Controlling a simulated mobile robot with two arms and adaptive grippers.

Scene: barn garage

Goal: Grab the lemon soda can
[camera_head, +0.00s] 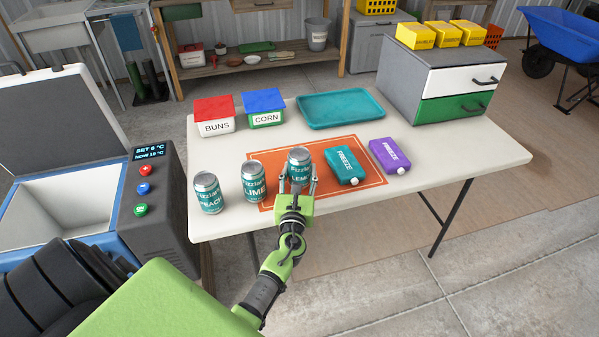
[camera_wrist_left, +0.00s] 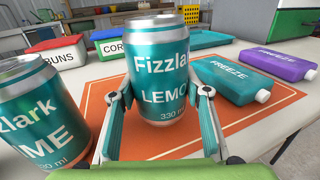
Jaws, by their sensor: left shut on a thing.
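The lemon soda can (camera_head: 299,161) is silver and teal, upright, over the orange mat (camera_head: 345,193) on the white table. In the left wrist view the lemon can (camera_wrist_left: 160,75) shows "Fizzlark LEMO…" and 330 ml. My left gripper (camera_head: 298,183) is shut on it, with one finger on each side; the gripper also shows in the left wrist view (camera_wrist_left: 165,97). I cannot tell whether the can's base touches the mat. The lime can (camera_head: 254,182) stands just left, and the peach can (camera_head: 208,193) stands farther left. My right gripper is not in view.
A teal freeze pack (camera_head: 347,166) and a purple one (camera_head: 389,155) lie to the right. Behind are the buns box (camera_head: 215,127), the corn box (camera_head: 266,118), a teal tray (camera_head: 342,108) and a grey drawer unit (camera_head: 400,83). An open cooler (camera_head: 140,200) stands left of the table.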

